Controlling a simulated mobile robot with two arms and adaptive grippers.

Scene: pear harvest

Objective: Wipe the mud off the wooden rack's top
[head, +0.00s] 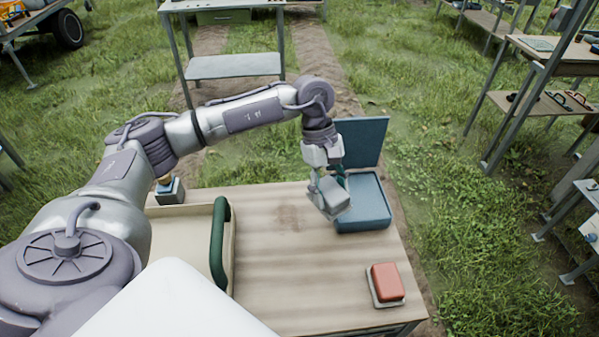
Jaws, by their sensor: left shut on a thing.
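The wooden rack's top (270,270) fills the lower middle of the head view. A faint brown mud patch (289,217) marks it left of my gripper. My left gripper (331,197) reaches down at the front-left edge of an open blue box (364,212) at the rack's far right. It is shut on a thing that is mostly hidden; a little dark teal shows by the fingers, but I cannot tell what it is. My right gripper is out of view.
A red block (386,280) sits on a small grey tray at the near right. A cream bin (190,222) with a green padded edge stands at the left, with a small dark block (170,192) behind it. The middle of the top is clear.

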